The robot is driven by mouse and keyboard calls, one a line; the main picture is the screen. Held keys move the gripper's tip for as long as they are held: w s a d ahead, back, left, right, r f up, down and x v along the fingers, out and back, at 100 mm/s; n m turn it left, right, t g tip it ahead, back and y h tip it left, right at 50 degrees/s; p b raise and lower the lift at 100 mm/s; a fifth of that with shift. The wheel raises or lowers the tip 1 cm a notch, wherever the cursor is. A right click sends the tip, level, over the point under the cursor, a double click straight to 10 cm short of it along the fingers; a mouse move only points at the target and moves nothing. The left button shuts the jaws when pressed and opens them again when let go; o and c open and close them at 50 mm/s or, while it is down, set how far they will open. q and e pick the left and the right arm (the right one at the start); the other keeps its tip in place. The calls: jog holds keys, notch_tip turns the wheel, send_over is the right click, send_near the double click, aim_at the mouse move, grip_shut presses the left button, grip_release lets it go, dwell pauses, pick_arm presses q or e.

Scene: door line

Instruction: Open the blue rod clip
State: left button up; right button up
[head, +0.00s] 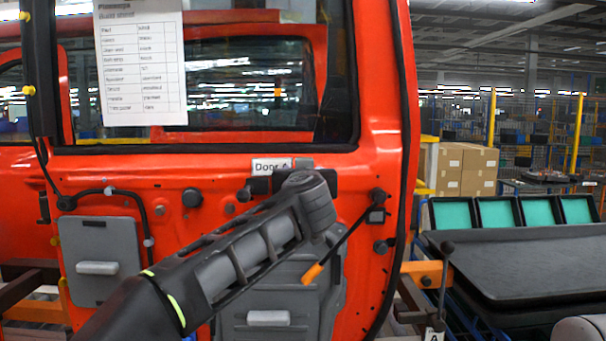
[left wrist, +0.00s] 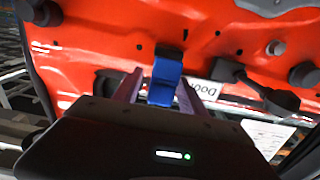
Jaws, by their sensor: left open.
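The blue rod clip (left wrist: 167,68) shows in the left wrist view, near the red door panel, below a dark mount. My left gripper (left wrist: 162,82) is open, with one pinkish finger on each side of the clip in the picture. I cannot tell whether either finger touches it. In the head view my left arm reaches across the red door (head: 382,180), and its wrist end covers the area below the door label (head: 270,164). The clip and the left fingers are hidden there. My right gripper is not in view.
A thin black rod with an orange end (head: 313,273) slants down from a dark fitting at the door's right side. Grey panels (head: 98,235) with pale handles sit on the door. A paper sheet (head: 140,60) hangs above. A dark table (head: 520,265) stands at right.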

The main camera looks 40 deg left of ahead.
pick_arm(q)
jog(key=b+v, duration=0.1)
jog(key=v, duration=0.6)
jog(key=shift+s+d+b, duration=0.15)
jog(key=shift+b, duration=0.15)
